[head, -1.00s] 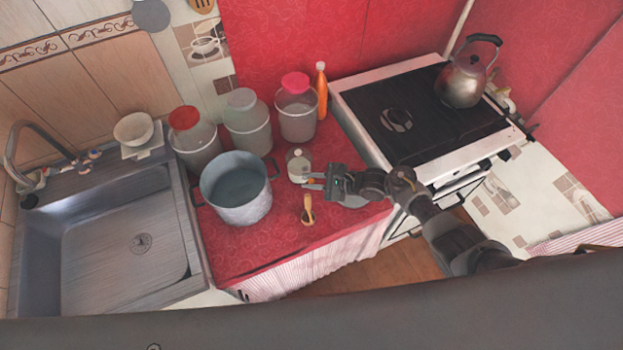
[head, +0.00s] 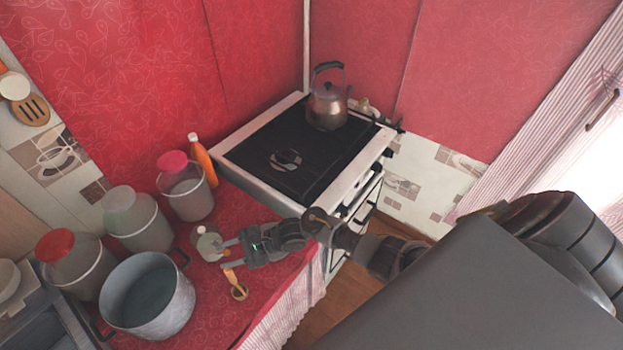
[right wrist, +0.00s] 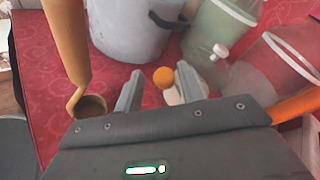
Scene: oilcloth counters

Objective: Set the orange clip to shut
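The orange clip (right wrist: 163,77) shows as a small round orange end in the right wrist view, between and just past my right fingertips. It sits beside a small clear glass jar (right wrist: 208,68) with a white knob. In the head view the jar (head: 208,244) stands on the red counter, with a bit of orange close to the fingers. My right gripper (head: 226,249) reaches the jar from the right. In the right wrist view my right gripper (right wrist: 158,88) has its fingers apart, with nothing clearly gripped. Whether the clip is open or shut cannot be told. My left gripper is out of view.
A large pot (head: 150,298) stands left of the jar, with several lidded containers behind. An orange bottle (head: 203,160) stands near the stove (head: 255,160), which holds a kettle (head: 327,105). A wooden spoon (head: 237,286) lies near the counter's front edge, close to my right gripper.

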